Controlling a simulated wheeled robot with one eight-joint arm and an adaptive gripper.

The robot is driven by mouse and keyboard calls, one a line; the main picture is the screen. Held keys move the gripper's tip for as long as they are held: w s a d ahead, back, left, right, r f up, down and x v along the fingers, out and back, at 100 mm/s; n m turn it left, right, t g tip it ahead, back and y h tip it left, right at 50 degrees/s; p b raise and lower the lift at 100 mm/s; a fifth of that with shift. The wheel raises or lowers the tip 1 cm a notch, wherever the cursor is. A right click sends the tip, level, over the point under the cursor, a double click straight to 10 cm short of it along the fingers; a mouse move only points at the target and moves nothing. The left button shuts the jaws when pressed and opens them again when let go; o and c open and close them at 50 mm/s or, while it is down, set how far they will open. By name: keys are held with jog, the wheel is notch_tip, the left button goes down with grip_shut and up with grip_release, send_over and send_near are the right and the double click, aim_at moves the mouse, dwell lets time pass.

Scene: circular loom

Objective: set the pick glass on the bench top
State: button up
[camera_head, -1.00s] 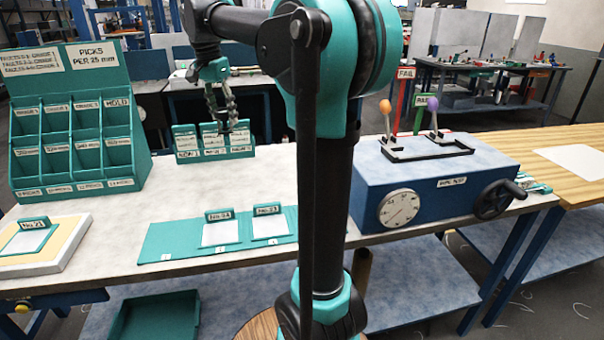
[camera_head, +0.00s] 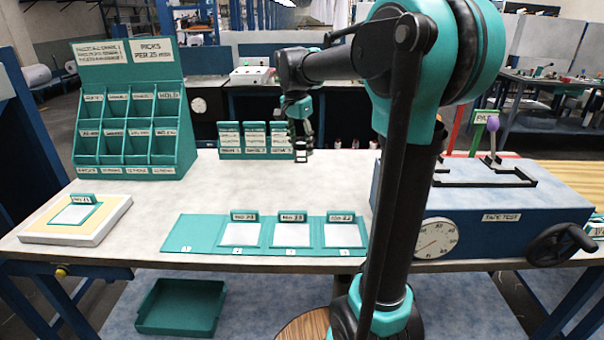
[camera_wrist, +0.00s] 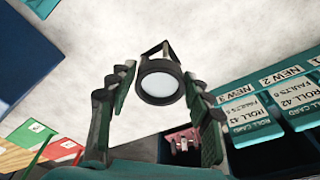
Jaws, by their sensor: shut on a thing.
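The pick glass (camera_wrist: 158,85), a small black piece with a round pale lens, sits between the two fingers of my gripper (camera_wrist: 158,92) in the wrist view. My gripper is shut on it. In the head view my gripper (camera_head: 302,118) points down near the right end of the teal roll card rack (camera_head: 230,153), and the dark pick glass (camera_head: 301,152) shows under its fingers. The pale bench top (camera_head: 330,185) lies below it. I cannot tell whether the pick glass touches the bench top.
The teal picks rack (camera_head: 135,150) stands at the left rear. A teal board with numbered cards (camera_head: 203,233) lies along the front edge, beside a cream block (camera_head: 110,228). The blue tape test box (camera_head: 480,225) is at the right. The bench middle is clear.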

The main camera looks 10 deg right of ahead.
notch_tip(320, 180, down, 10)
jog(key=shift+r, duration=0.1)
dwell(0.4)
jog(key=shift+f, duration=0.2)
jog(key=o, duration=1.2)
jog(key=shift+c, duration=0.2)
jog(key=r, duration=0.4)
jog(key=a+r, duration=0.1)
jog(key=r, duration=0.3)
jog(key=s+r, duration=0.1)
jog(key=r, duration=0.3)
jog(key=shift+a+r, duration=0.1)
jog(key=shift+a, duration=0.2)
